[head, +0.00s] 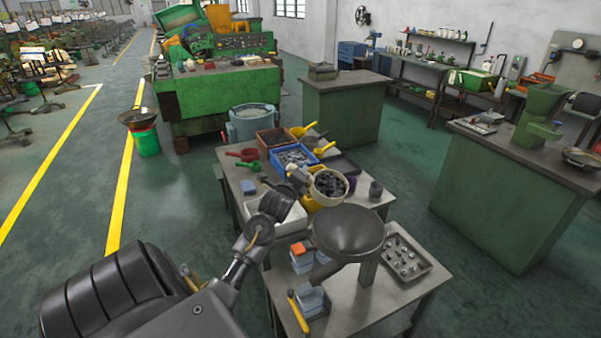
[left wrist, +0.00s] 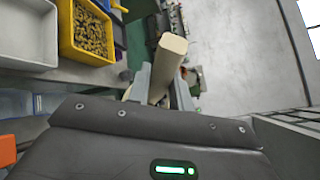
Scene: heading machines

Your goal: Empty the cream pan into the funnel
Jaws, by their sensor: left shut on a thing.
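The cream pan (head: 317,191) is in the head view, held up over the work table and full of dark small parts. My left gripper (head: 300,176) is shut on its handle. In the left wrist view the cream handle (left wrist: 168,62) sits between the two fingers of my left gripper (left wrist: 160,88). The pan's bowl cannot be made out there. The wide dark grey funnel (head: 348,228) stands on a post at the near table, nearer to me than the pan and apart from it. My right gripper is not in view.
The table holds a blue bin (head: 293,157), a brown bin (head: 275,141), a white tray (head: 272,212) and yellow scoops. A tray of small parts (head: 405,258) lies right of the funnel. Blue-grey boxes (head: 311,301) stand left of it. A yellow bin (left wrist: 86,32) shows in the wrist view.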

